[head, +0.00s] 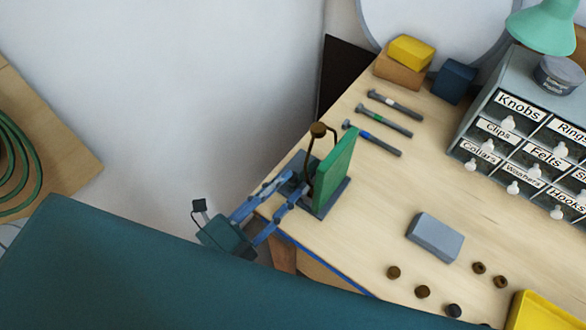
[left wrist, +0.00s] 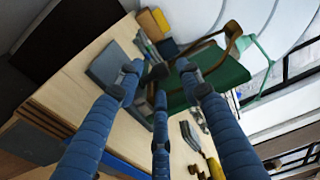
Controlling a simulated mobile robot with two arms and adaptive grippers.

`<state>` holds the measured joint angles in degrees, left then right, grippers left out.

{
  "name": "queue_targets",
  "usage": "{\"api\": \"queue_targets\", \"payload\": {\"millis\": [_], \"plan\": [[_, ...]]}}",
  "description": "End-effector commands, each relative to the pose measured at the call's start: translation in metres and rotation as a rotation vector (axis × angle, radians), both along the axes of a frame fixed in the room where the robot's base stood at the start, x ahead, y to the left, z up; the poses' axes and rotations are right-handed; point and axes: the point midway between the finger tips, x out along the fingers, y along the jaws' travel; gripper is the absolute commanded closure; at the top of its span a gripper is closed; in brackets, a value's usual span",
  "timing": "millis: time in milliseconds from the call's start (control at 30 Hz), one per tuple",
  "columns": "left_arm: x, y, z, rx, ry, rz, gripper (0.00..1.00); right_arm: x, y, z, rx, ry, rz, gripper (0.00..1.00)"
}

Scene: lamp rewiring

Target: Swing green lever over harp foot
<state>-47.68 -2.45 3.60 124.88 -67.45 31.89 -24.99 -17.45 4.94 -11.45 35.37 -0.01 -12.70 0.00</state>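A green upright panel (head: 336,168), which I take to be the green lever, stands on a dark grey base (head: 333,196) at the table's left edge. A thin brown harp loop with a round knob (head: 319,129) rises beside it. My left gripper (head: 294,184) reaches in from the lower left, its blue fingers apart, close to the base and the foot of the harp. In the left wrist view the green panel (left wrist: 225,78) and brown harp (left wrist: 233,35) lie beyond the spread fingers. A dark piece shows near the fingertips; contact cannot be told. My right gripper is out of view.
Several bolts (head: 390,120) lie behind the panel. A grey block (head: 435,237), brown knobs (head: 422,291) and a yellow tray (head: 545,312) are to the right. A labelled drawer cabinet (head: 530,135) stands at the right.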

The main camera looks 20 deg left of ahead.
Motion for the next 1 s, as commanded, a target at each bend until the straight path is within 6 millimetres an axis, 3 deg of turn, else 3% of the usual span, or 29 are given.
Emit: {"api": "queue_targets", "payload": {"millis": [200,600,800,1000], "plan": [[0.027,-0.012,0.002,-0.002,0.000,0.001,0.63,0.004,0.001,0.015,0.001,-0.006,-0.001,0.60],[0.034,-0.016,0.000,-0.002,0.001,0.000,0.63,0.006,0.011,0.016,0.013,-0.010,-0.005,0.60],[0.034,-0.016,0.000,-0.002,0.000,0.000,1.00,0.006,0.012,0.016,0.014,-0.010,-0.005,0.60],[0.034,-0.016,0.002,0.001,-0.004,-0.004,1.00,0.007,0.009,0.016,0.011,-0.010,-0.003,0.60]]}}
